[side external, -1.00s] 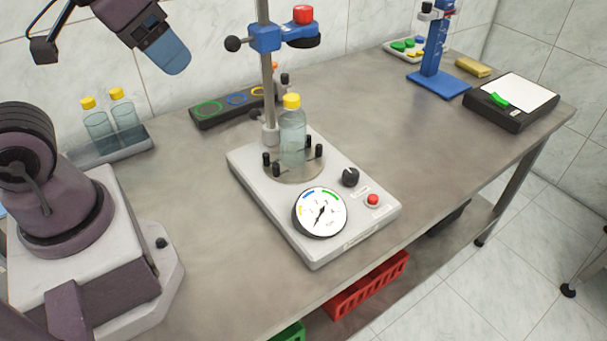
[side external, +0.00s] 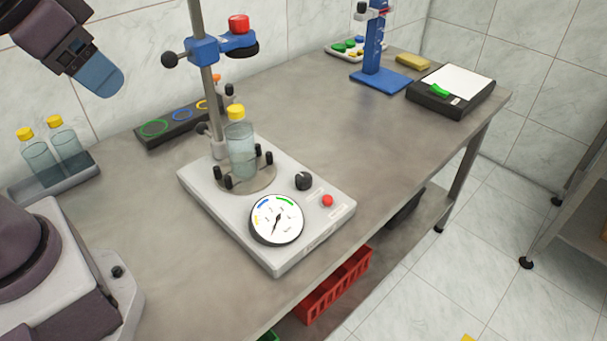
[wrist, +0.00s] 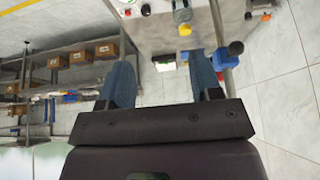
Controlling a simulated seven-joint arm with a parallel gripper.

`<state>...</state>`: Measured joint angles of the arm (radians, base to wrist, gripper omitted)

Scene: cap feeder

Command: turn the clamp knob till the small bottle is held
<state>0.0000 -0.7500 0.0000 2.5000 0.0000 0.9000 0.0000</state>
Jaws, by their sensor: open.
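The small bottle (side external: 242,150), clear with a yellow cap (side external: 236,111), stands upright on a round plate among several black pegs. I cannot tell whether the pegs touch it. A black knob (side external: 303,181) sits on the grey base (side external: 325,233), right of the bottle. A round dial (side external: 277,219) is at its front. My gripper (side external: 110,86) is up at the left, well away from bottle and knob. In the wrist view my gripper (wrist: 158,60) is open, nothing between its blue fingers; the yellow cap (wrist: 185,29) shows beyond.
A post with a blue holder (side external: 204,50), a black ball and a red cap rises behind the bottle. A rack with two bottles (side external: 52,178) stands at left. A blue stand (side external: 380,78) and black scale (side external: 450,103) are at the back right. Right-hand bench space is clear.

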